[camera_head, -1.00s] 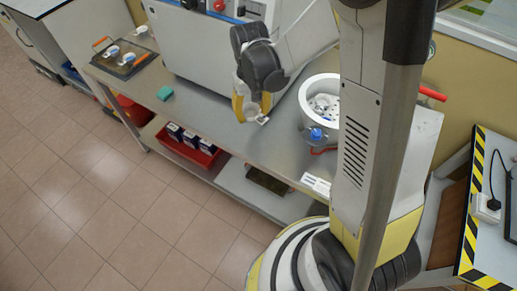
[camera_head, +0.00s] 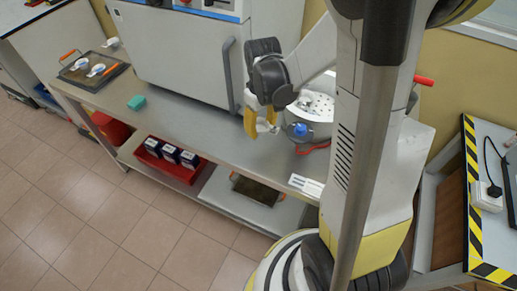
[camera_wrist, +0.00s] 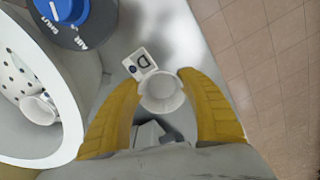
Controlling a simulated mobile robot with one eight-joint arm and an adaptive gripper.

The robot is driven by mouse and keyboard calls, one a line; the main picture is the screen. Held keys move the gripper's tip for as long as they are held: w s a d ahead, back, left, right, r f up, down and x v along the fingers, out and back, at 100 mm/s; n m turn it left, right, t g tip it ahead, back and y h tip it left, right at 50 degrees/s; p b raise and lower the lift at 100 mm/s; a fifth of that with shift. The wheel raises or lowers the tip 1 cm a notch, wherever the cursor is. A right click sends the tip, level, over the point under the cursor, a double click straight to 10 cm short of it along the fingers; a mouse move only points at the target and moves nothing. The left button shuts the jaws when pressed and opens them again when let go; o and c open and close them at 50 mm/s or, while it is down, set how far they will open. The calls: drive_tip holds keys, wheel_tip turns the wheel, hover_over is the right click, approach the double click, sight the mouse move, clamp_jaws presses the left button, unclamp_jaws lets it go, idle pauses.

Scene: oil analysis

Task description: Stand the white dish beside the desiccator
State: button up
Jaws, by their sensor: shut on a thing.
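My gripper (camera_head: 258,124) is shut on a small white dish (camera_wrist: 160,92), which sits between the yellow fingers in the wrist view. The dish has a white tab marked "D". My gripper holds it just left of the desiccator (camera_head: 309,131) in the head view; its height above the bench is hard to tell. My arm hides part of the desiccator in the head view.
A large oven (camera_head: 178,52) stands at the back of the steel bench (camera_head: 190,117). The lower shelf carries a red bin (camera_head: 180,174) with boxes.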

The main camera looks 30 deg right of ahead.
sight(261, 148)
wheel_tip(261, 148, down, 8)
drive_tip(key=b, duration=0.3)
drive_tip(key=shift+f, duration=0.2)
drive_tip(key=o, duration=1.2)
